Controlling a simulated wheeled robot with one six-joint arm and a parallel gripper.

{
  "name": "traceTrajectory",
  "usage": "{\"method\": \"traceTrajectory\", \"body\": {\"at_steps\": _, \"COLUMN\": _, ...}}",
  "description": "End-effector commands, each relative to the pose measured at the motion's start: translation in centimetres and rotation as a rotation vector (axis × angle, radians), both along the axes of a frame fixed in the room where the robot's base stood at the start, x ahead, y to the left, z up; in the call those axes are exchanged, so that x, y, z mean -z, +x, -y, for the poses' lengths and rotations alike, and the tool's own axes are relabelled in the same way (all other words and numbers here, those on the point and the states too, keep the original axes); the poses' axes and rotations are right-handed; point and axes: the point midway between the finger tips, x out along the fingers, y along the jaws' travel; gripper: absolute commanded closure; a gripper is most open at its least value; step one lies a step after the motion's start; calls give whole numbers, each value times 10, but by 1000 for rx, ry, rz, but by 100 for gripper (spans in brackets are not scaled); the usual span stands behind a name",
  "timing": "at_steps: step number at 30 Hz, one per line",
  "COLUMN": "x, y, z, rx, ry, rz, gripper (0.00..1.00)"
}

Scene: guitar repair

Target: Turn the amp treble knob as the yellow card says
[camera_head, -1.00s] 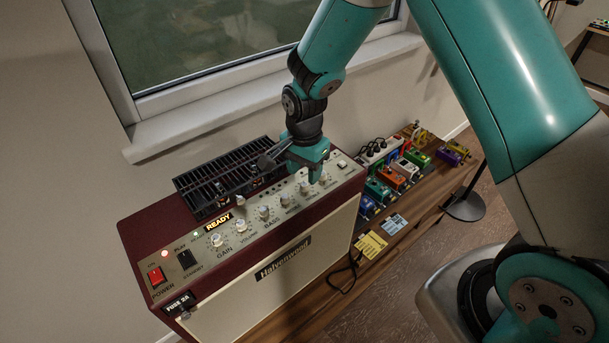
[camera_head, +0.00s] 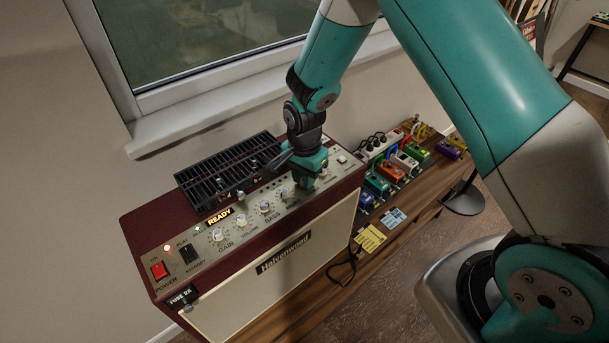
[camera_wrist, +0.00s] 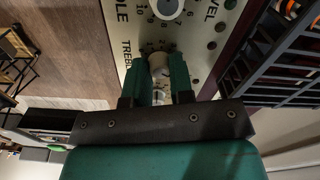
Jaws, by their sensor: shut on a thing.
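The amp (camera_head: 290,265) is a dark red box with a cream front and a top panel of pale knobs. My gripper (camera_head: 305,184) is down on the right part of that panel. In the wrist view its green fingers (camera_wrist: 161,80) are shut around a pale knob (camera_wrist: 159,62), the treble knob, beside lettering that starts "TREB". The fingers and wrist hide most of this knob and part of its scale. The yellow card (camera_head: 370,238) lies on the wooden bench right of the amp; its writing is too small to read.
A black slotted rack (camera_head: 225,172) stands behind the panel, close to my wrist. Neighbouring knobs, such as the bass knob (camera_head: 266,207), sit left of my gripper. A blue card (camera_head: 394,216) and several coloured pedals (camera_head: 377,184) are on the bench (camera_head: 412,205) at right.

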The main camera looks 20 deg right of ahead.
Motion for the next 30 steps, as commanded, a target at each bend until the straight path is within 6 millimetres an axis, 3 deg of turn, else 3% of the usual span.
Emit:
{"method": "traceTrajectory", "body": {"at_steps": 11, "x": 1, "y": 0, "z": 0, "rx": -135, "ry": -1, "rz": -1, "gripper": 100}}
{"method": "traceTrajectory", "body": {"at_steps": 30, "x": 1, "y": 0, "z": 0, "rx": -723, "ry": -1, "rz": -1, "gripper": 100}}
